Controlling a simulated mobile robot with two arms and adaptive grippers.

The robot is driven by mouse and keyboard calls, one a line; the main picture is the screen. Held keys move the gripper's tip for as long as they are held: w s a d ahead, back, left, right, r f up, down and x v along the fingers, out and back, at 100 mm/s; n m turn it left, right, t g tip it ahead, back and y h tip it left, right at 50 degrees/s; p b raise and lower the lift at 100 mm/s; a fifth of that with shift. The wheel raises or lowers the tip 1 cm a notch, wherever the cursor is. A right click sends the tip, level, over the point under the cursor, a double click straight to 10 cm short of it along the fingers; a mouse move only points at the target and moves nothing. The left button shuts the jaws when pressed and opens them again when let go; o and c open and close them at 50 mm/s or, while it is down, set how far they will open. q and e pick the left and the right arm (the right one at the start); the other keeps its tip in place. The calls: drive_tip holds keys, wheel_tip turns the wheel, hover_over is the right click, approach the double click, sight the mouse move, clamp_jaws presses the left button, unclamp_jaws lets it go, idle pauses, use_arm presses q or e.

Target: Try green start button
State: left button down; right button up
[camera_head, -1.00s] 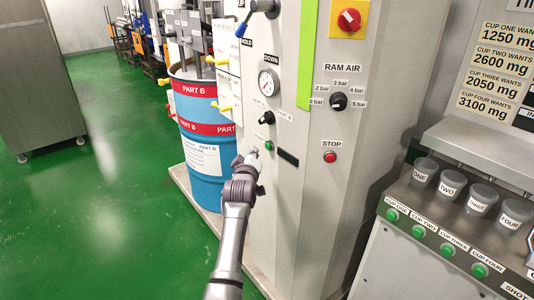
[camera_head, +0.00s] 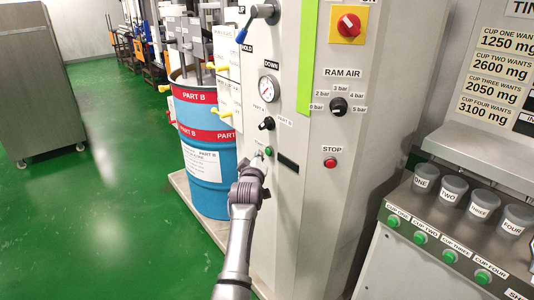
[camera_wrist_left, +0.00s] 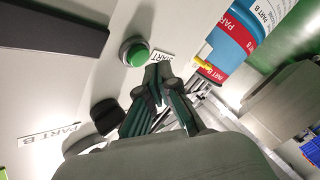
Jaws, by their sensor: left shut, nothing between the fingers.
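The green start button (camera_head: 268,151) is on the front of the pale grey cabinet, below the black selector knob. In the left wrist view the green button (camera_wrist_left: 134,54) has a dark ring, with a START label (camera_wrist_left: 161,57) beside it. My left gripper (camera_head: 259,160) is just left of and below the button in the head view. In the wrist view its fingertips (camera_wrist_left: 158,76) are together and empty, beside the label; contact with the button does not show. My right gripper is in neither view.
A black selector knob (camera_head: 266,123) and a gauge (camera_head: 268,88) are above the button. A red stop button (camera_head: 330,163) is to the right. A blue PART B drum (camera_head: 205,150) stands left. Cup buttons and cups line the bench (camera_head: 420,200) at right.

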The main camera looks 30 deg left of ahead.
use_arm(q)
drive_tip(key=shift+w, duration=0.1)
idle(0.7)
drive_tip(key=shift+w+d, duration=0.15)
drive_tip(key=shift+w, duration=0.15)
drive_tip(key=shift+w+d, duration=0.2)
drive_tip(key=shift+w, duration=0.2)
idle(0.7)
idle(0.3)
drive_tip(key=shift+s+a+p, duration=0.3)
drive_tip(key=shift+s+p, duration=0.3)
drive_tip(key=shift+s, duration=0.2)
